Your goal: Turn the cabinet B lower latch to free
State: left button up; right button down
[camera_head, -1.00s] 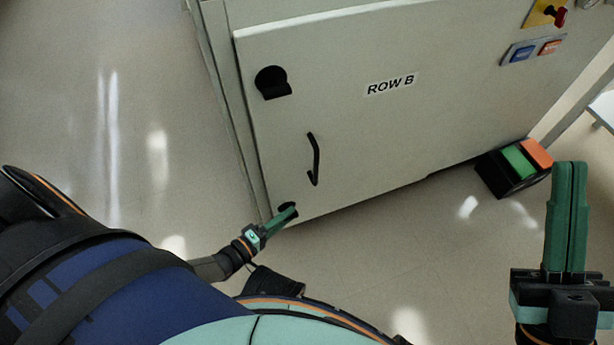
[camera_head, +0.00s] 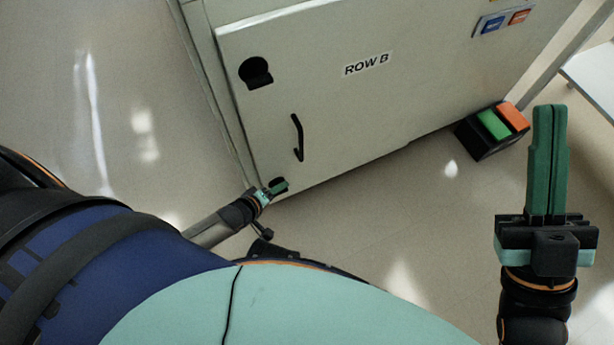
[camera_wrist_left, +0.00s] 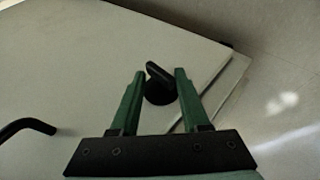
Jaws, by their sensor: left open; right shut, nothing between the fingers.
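The cabinet labelled ROW B (camera_head: 340,110) has a pale door with a black upper latch (camera_head: 256,72) and a black lower latch near its bottom left corner. In the left wrist view the lower latch (camera_wrist_left: 160,84) is a round black knob with a raised bar, tilted up and to the left. My left gripper (camera_head: 281,186) is at that corner; in the wrist view its open fingers (camera_wrist_left: 156,88) stand on either side of the latch, with gaps visible. In the head view the gripper partly hides the latch. My right gripper (camera_head: 548,112) is shut and empty, away from the door.
A black door handle (camera_head: 298,138) sits between the two latches and also shows in the left wrist view (camera_wrist_left: 26,127). A black box with green and orange tops (camera_head: 492,129) stands on the floor at the right. Floor left of the cabinet is clear.

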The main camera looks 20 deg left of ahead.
pick_arm(q)
jog(key=shift+w+d+r+m+g+y+p, duration=0.15)
jog(key=shift+w+r+m+g+y+p, duration=0.15)
jog(key=shift+g+y+p, duration=0.55)
jog(key=shift+g+y, duration=0.45)
jog(key=shift+g, duration=0.4)
jog(key=shift+w+d+f+m+g+y, duration=0.1)
jog(key=shift+w+d+m+g+y, duration=0.1)
jog(key=shift+m+g+y, duration=0.35)
jog(key=shift+g+y+b, duration=0.75)
jog(key=shift+g+b, duration=0.2)
jog(key=shift+b, duration=0.15)
jog(key=s+d+r+m+h+p, duration=0.1)
jog(key=s+d+r+m+p, duration=0.1)
jog(key=d+r+p, duration=0.2)
jog(key=s+d+r+m+t+h+p, duration=0.1)
jog(key=s+d+r+m+h+p, duration=0.1)
jog(key=r+p, duration=0.7)
jog(key=s+d+r+m+h+p, duration=0.2)
jog(key=d+r+p, duration=0.3)
jog(key=r, duration=0.7)
jog(key=shift+s+d+r+m+t+p, duration=0.35)
jog(key=shift+s+p, duration=0.35)
jog(key=shift+p, duration=0.5)
pick_arm(e)
notch_tip(320, 180, up, 21)
jog(key=shift+f, duration=0.2)
pick_arm(q)
jog(key=shift+f, duration=0.1)
